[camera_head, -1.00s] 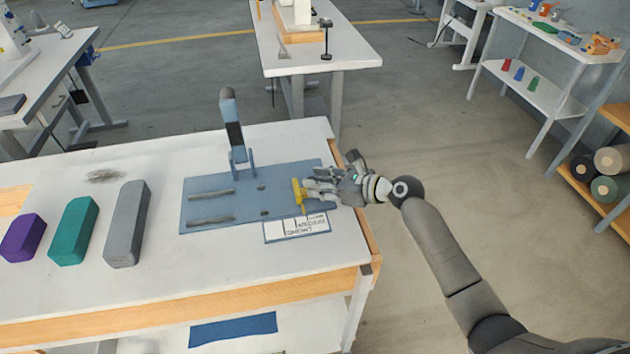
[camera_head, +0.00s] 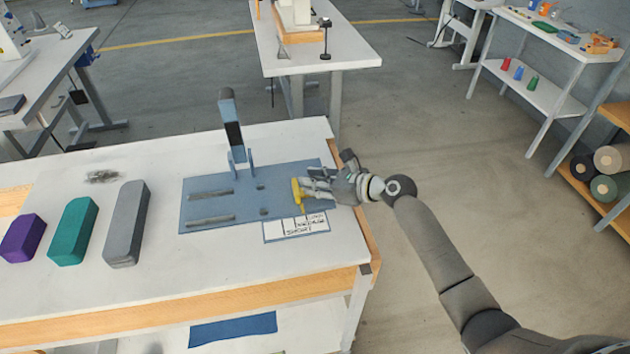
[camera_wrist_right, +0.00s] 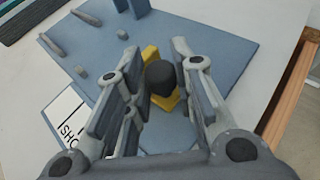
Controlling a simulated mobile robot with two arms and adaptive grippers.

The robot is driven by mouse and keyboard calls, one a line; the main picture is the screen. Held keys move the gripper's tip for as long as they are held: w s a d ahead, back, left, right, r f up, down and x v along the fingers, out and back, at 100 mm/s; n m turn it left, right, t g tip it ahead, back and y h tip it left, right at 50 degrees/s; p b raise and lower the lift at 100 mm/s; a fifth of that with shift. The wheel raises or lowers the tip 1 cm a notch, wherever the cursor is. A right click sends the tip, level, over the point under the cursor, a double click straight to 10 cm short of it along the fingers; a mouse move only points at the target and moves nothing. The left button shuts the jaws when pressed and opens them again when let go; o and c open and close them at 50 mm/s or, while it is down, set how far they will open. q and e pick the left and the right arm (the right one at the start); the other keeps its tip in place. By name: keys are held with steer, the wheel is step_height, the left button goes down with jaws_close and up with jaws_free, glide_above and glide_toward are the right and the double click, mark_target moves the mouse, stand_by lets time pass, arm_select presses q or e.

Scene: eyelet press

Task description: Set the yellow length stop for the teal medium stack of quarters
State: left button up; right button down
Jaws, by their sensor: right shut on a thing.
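The yellow length stop (camera_head: 298,194) stands near the right end of the blue press plate (camera_head: 225,215). It also shows in the right wrist view (camera_wrist_right: 152,58), with a dark knob (camera_wrist_right: 161,76) on it. My right gripper (camera_head: 310,188) is shut on the stop, its fingers on either side of the knob in the wrist view (camera_wrist_right: 160,80). A white label card (camera_head: 290,229) with lettering such as SHORT lies at the plate's front edge. The teal medium stack (camera_head: 73,231) lies left on the table between a purple short stack (camera_head: 23,238) and a grey long one (camera_head: 126,224). My left gripper is not in view.
A blue upright lever (camera_head: 231,120) rises from the plate's back edge. Two dark rails (camera_head: 211,219) lie on the plate's left half. The white tabletop (camera_head: 150,290) is clear in front. Its right edge (camera_head: 365,235) is close to my right arm.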

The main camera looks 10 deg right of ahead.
mark_target(303, 194)
steer(key=shift+s+a+r+p, duration=0.1)
steer(key=shift+a+r+p, duration=0.15)
steer(key=shift+a+p, duration=0.8)
steer(key=shift+a+f, duration=0.1)
steer(key=shift+a, duration=0.25)
steer(key=shift+a+f+p, duration=0.1)
steer(key=shift+a+p, duration=0.1)
steer(key=shift+p, duration=0.1)
steer(key=shift+f, duration=0.1)
steer(key=c, duration=1.5)
jaws_free()
steer(key=shift+d, duration=0.1)
steer(key=v, duration=1.2)
